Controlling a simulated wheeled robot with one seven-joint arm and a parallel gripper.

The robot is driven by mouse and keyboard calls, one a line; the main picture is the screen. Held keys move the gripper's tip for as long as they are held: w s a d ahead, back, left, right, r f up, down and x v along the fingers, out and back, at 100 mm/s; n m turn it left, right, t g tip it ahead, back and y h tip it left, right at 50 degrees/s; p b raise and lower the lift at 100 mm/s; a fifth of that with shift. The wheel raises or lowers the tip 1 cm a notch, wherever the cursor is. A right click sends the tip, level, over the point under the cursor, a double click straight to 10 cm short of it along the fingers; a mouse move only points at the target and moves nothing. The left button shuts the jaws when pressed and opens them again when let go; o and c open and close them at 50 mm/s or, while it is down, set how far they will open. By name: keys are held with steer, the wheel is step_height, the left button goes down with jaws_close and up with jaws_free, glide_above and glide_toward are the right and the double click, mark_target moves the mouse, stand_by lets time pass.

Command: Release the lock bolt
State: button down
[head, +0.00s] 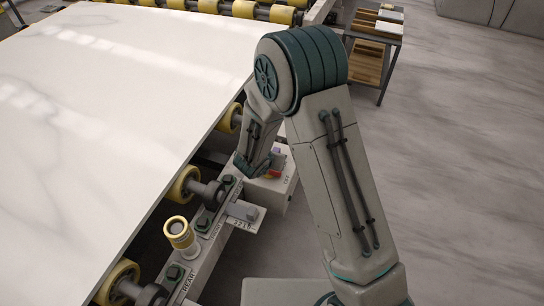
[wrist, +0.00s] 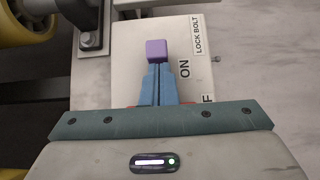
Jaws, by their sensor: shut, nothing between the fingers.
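The lock bolt control is a pale box (head: 279,190) on the side of the frame; in the wrist view its face (wrist: 130,45) carries the labels "LOCK BOLT" and "ON", with a partly covered "F" nearer to me. A small purple block (wrist: 156,49) stands on it beside "ON". My gripper (wrist: 157,68) has its blue fingers shut together, with nothing between them. The fingertips are right at the near side of the purple block; I cannot tell whether they touch it. The lower part of the control is hidden under my gripper.
A large white slab (head: 100,85) lies on yellow rollers (head: 185,184) at left. A yellow-topped knob (head: 179,232) and a metal bracket (head: 242,212) sit on the frame's edge. A small shelf cart (head: 376,40) stands behind. The floor at right is clear.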

mark_target(277, 150)
steer(key=shift+w, duration=0.1)
steer(key=w, duration=0.1)
steer(key=w+d+b, duration=0.1)
steer(key=w, duration=0.1)
steer(key=shift+w+d+f, duration=0.1)
steer(key=shift+w+d, duration=0.1)
steer(key=shift+w, duration=0.1)
steer(key=shift+w+d, duration=0.1)
steer(key=shift+w, duration=0.15)
steer(key=shift+r, duration=0.25)
steer(key=p+v, duration=0.3)
steer(key=v, duration=0.6)
steer(key=shift+s+f+p, duration=0.1)
steer(key=shift+p, duration=0.25)
steer(key=shift+s+a+r, duration=0.3)
steer(key=shift+s, duration=0.1)
steer(key=shift+d, duration=0.1)
